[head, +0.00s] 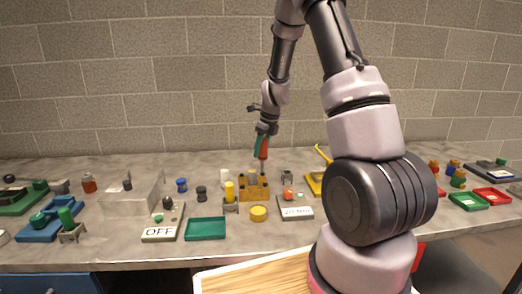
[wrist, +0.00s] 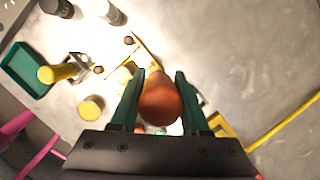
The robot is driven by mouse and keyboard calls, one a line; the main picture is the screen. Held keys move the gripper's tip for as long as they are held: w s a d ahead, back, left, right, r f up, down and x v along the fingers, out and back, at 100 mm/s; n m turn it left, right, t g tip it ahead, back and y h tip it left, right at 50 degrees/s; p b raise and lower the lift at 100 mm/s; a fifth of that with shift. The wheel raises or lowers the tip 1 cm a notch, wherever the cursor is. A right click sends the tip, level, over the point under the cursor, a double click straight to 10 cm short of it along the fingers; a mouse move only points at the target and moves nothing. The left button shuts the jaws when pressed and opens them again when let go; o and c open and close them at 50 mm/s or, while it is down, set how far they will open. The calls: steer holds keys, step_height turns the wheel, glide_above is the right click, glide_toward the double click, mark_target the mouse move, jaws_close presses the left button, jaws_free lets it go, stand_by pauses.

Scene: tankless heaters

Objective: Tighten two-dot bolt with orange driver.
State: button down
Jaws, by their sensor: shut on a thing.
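My gripper (head: 263,137) is shut on the orange driver (head: 264,151), whose handle points up and shaft points down. In the wrist view the orange handle (wrist: 160,101) sits between the two green fingers of my gripper (wrist: 159,88). The driver is over the right part of a yellow block (head: 254,188) on the table. Its tip is near the block's top, and I cannot tell whether it touches a bolt. The bolts and their dot marks are too small or hidden to make out.
A yellow cylinder on a stand (head: 230,192), a yellow disc (head: 258,213) and a labelled plate (head: 296,207) surround the block closely. A green tray (head: 205,229) and an OFF plate (head: 163,222) lie at front left. A clear box (head: 131,192) stands further left.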

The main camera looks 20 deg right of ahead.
steer(key=shift+f, duration=0.55)
stand_by(1.6)
steer(key=shift+r, duration=3.55)
